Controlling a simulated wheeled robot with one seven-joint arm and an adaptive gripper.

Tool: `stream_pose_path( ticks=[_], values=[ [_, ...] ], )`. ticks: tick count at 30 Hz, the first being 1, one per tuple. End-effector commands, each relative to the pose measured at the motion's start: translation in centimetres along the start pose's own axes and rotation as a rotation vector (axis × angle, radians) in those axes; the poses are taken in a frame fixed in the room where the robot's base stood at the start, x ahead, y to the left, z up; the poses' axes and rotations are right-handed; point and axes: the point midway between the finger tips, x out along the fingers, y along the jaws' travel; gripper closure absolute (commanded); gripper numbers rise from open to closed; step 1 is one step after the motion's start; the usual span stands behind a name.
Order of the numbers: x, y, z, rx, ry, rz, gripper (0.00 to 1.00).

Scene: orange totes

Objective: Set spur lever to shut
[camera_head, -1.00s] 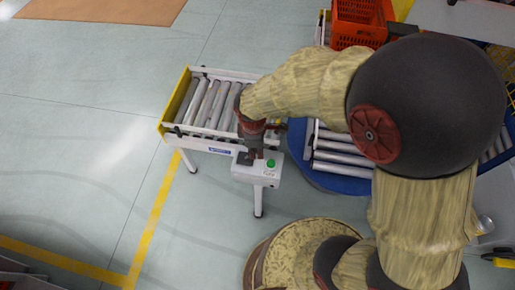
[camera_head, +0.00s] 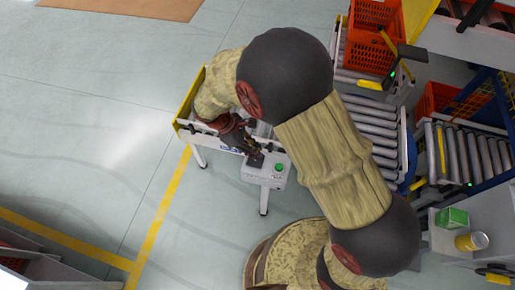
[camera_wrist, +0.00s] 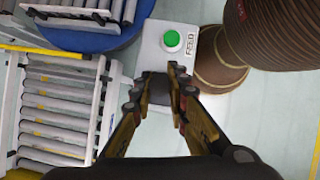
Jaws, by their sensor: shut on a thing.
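A pale control box (camera_head: 257,174) with a green button stands on a post at the near end of the short spur conveyor (camera_head: 187,98). The wrist view shows the same box (camera_wrist: 152,52) with a FEED label beside the button. My gripper (camera_head: 252,158) reaches down to the box from the upper left in the head view. In the wrist view, my gripper's fingers (camera_wrist: 164,80) are closed around a dark block-like piece (camera_wrist: 160,91) at the box, which appears to be the spur lever. Its lower part and its exact setting are hidden by the fingers.
A turntable conveyor (camera_head: 372,128) with a blue base lies right of the box. Orange totes (camera_head: 367,45) stand behind it. More roller conveyors (camera_head: 470,152) and a grey bench (camera_head: 450,245) with a green box (camera_head: 453,218) are at the right.

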Motion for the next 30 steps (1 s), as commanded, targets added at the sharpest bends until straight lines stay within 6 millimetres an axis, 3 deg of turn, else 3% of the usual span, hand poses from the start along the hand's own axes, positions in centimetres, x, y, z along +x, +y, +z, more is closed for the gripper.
stream_pose_path(
  ticks=[12, 13, 15, 22, 30],
  values=[
    [-0.16, 0.16, -0.13, 0.001, -0.003, 0.002, 1.0],
    [-0.16, 0.16, -0.13, 0.001, -0.003, 0.002, 0.83],
    [-0.15, 0.15, -0.13, 0.001, -0.003, 0.002, 0.79],
    [-0.08, 0.07, -0.09, 0.0, -0.004, 0.0, 0.66],
    [-0.08, 0.04, -0.08, 0.0, -0.005, 0.0, 0.65]
  ],
)
